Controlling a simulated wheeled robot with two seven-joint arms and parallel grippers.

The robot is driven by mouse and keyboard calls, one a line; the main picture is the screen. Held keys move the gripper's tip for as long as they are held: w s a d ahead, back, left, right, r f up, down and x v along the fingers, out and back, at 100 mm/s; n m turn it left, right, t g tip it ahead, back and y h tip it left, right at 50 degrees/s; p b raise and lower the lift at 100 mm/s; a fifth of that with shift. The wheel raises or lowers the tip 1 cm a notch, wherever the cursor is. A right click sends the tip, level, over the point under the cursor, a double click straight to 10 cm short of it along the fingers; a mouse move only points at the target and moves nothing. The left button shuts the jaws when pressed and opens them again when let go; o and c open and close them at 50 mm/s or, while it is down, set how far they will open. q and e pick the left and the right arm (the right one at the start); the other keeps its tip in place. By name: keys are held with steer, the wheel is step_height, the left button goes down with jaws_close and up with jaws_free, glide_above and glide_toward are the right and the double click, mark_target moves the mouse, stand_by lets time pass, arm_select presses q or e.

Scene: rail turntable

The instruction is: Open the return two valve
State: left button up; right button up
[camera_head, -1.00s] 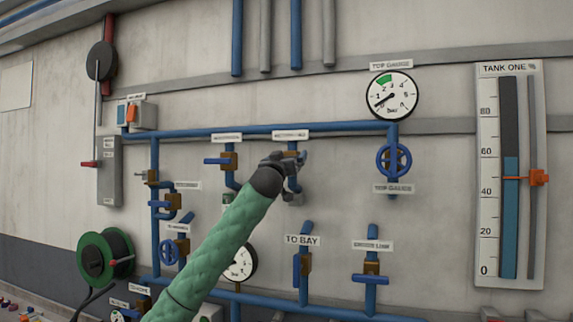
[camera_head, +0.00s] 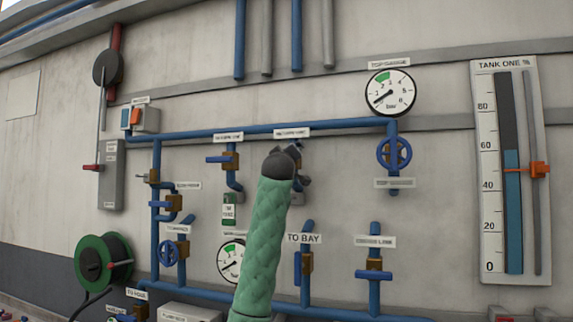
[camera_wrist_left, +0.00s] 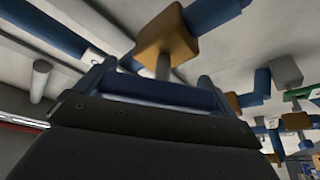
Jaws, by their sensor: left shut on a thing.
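The return two valve sits below the blurred label (camera_head: 291,133) on the upper blue pipe; in the head view my gripper and forearm hide most of it. The left wrist view shows its brown body (camera_wrist_left: 168,38), a grey stem and a dark blue handle (camera_wrist_left: 165,90). My left gripper (camera_head: 302,168) is at the valve, partly hidden behind its own wrist. In the left wrist view its fingers (camera_wrist_left: 150,88) stand on either side of the handle, and it is shut on it. How far the handle is turned cannot be told. My right gripper is not in view.
Another blue-handled valve (camera_head: 229,160) is close on the left. The top gauge wheel (camera_head: 394,154) is on the right, below a round gauge (camera_head: 390,92). The To Bay valve (camera_head: 304,264) is below. The bare wall between the valve and the wheel is clear.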

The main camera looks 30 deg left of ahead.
arm_select(q)
steer(key=shift+s+a+f+n+g+y+b, duration=0.15)
steer(key=shift+n+g+b, duration=0.45)
steer(key=shift+n, duration=1.05)
steer(key=shift+w+f+n+g+y+b, duration=0.1)
steer(key=shift+n+g+y+b, duration=0.35)
steer(key=shift+n, duration=1.15)
steer(key=shift+s+a+f+n+g+b, duration=0.15)
steer(key=shift+n+g+b, duration=0.35)
steer(key=shift+n+g, duration=0.8)
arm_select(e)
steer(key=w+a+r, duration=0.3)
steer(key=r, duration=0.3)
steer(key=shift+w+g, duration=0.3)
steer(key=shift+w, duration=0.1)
arm_select(q)
steer(key=shift+w+n+t, duration=0.1)
steer(key=shift+n+t, duration=0.25)
steer(key=shift+n, duration=0.2)
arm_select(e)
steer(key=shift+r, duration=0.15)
arm_select(q)
steer(key=o, duration=0.6)
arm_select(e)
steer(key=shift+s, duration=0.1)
